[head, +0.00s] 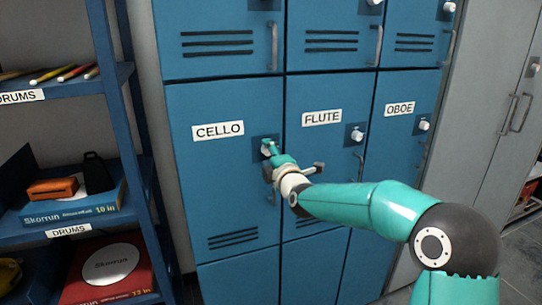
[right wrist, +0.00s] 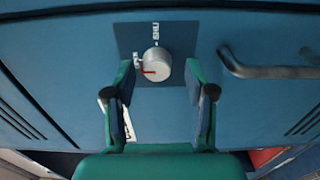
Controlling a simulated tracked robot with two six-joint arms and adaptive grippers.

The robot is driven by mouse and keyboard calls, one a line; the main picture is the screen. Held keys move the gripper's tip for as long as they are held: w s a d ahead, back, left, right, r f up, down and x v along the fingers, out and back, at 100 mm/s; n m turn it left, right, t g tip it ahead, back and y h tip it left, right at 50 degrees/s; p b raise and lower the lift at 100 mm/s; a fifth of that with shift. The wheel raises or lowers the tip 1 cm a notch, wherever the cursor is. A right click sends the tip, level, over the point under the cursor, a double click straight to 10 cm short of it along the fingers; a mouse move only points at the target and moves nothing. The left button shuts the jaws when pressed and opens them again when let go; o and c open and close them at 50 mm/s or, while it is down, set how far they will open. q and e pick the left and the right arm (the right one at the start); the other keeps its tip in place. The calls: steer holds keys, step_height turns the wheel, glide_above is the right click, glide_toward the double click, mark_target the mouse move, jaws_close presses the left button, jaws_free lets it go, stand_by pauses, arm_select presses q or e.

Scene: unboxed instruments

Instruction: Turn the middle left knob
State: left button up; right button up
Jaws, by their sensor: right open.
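The CELLO locker door (head: 220,185) is the left one in the middle row, blue and closed. Its round silver knob (right wrist: 156,63) sits on a dark square plate (right wrist: 128,42); a red mark on it points left in the right wrist view. In the head view the knob (head: 266,148) is partly hidden by my right gripper (head: 271,152). My right gripper (right wrist: 159,72) is open, with one fingertip on each side of the knob and a visible gap to both. My left gripper is not in view.
A metal bar handle (right wrist: 268,68) is close beside the knob plate. The FLUTE (head: 315,180) and OBOE (head: 393,160) lockers are to the right. A blue shelf (head: 85,222) with boxes stands at the left, and a grey cabinet (head: 480,90) at the right.

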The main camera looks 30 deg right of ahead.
steer(key=v, duration=1.2)
stand_by(0.3)
